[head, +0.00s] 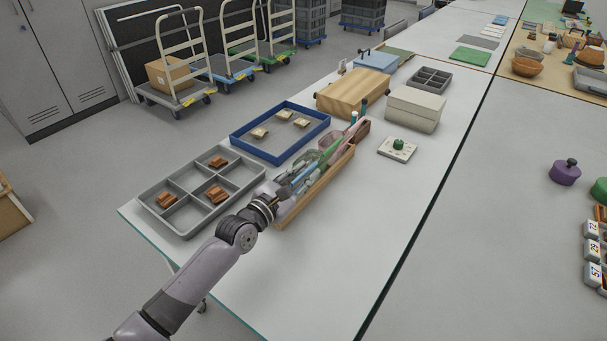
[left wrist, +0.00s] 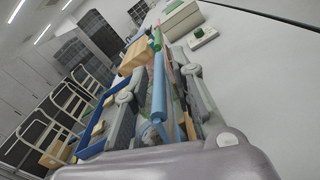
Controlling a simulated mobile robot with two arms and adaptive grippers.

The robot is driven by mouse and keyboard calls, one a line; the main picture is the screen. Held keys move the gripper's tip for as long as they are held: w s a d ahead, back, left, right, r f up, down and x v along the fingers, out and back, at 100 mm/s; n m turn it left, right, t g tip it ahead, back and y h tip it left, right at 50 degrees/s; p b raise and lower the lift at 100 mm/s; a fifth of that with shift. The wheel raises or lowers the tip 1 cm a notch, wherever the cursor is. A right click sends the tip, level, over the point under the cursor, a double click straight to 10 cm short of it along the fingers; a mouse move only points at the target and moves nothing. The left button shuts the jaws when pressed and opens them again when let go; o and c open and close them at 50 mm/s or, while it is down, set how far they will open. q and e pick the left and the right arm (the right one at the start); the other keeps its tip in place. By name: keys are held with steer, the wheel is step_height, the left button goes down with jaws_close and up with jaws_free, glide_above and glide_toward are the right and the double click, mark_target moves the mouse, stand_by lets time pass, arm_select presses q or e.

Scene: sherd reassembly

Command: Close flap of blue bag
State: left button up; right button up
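A wooden tray (head: 318,187) on the white table holds a row of upright items with blue, green and pink edges. A light blue strip (head: 302,172) lies nearest my left gripper; it also shows as a blue bar (left wrist: 159,85) in the left wrist view. It may be the top of the blue bag; its flap cannot be made out. My left gripper (head: 285,188) is at the tray's near end. In the left wrist view its fingers (left wrist: 158,78) stand apart, on either side of the blue bar. The right gripper is not in view.
A grey divided tray (head: 185,169) with brown sherds stands left of the gripper. A blue-rimmed tray (head: 254,150) with pale sherds lies behind it. A wooden box (head: 352,92), grey box (head: 414,108) and green-knobbed device (head: 397,149) stand farther back. The table right of the wooden tray is clear.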

arm_select(q)
steer(key=shift+c, duration=0.4)
jaws_close()
stand_by(0.5)
